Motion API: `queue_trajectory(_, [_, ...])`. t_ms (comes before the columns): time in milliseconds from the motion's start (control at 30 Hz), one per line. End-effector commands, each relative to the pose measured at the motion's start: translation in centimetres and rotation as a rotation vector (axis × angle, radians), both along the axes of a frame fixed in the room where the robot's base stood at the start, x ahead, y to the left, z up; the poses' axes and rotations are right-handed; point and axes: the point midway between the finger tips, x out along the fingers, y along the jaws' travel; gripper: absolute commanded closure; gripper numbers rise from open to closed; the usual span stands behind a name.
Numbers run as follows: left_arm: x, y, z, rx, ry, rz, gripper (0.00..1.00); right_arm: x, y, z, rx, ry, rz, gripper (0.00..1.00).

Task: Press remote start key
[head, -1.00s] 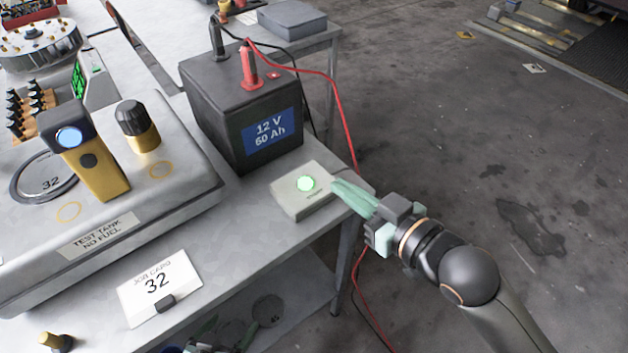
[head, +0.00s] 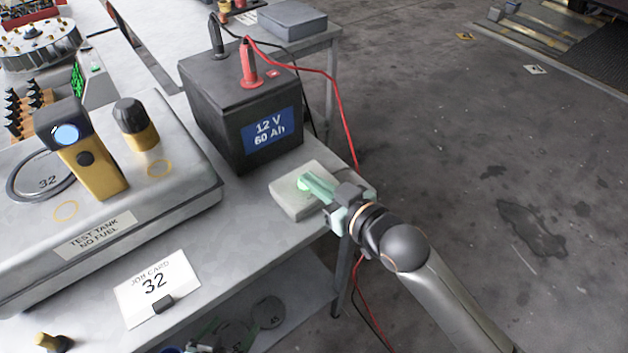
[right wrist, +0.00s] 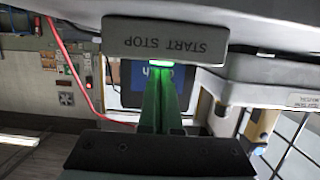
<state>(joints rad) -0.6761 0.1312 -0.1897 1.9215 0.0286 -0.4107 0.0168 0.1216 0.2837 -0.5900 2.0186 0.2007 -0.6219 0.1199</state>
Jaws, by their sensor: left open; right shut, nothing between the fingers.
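The start key is a round green-lit button (head: 303,184) on top of a pale control box (head: 288,203) at the bench's right end, in front of the battery. The box's underside-up lettering START STOP (right wrist: 165,47) shows in the right wrist view. My right gripper (head: 308,187) is shut and empty, its green fingertips at the button and partly covering it. In the right wrist view the shut fingers (right wrist: 163,85) reach the green glow at the box; exact contact and depth cannot be told.
A black 12 V battery (head: 240,115) with red and black cables stands behind the box. The test tank (head: 190,200) and job card 32 (head: 155,285) lie to the left. A red cable (head: 343,110) hangs down behind the bench's right edge. Open floor lies right.

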Motion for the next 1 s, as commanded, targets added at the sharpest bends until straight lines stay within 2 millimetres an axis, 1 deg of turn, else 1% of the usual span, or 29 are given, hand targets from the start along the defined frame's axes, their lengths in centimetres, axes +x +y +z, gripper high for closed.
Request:
queue_trajectory(167, [0.1,-0.1,0.1,-0.001,-0.003,-0.001,0.0,0.0,0.0,-0.1,-0.001,0.001,0.0,1.0])
queue_trajectory(400, [0.3,0.0,0.7,-0.002,-0.015,0.0,0.0,0.0,-0.1,-1.8,-0.003,0.003,-0.001,1.0])
queue_trajectory(700, [0.2,0.1,0.6,-0.001,-0.013,0.002,0.0,-0.1,-0.1,-2.1,-0.007,0.012,0.0,1.0])
queue_trajectory(767, [0.2,0.1,0.8,0.0,-0.012,0.002,0.0,-0.1,-0.1,-1.9,-0.008,0.013,0.0,1.0])
queue_trajectory(867, [0.2,0.2,1.6,0.001,-0.01,0.003,0.0,0.1,-0.1,-1.1,-0.008,0.012,-0.001,1.0])
queue_trajectory(1000, [0.1,0.3,3.6,0.003,-0.01,0.004,0.0,0.5,-0.2,1.0,-0.004,0.006,-0.002,1.0])
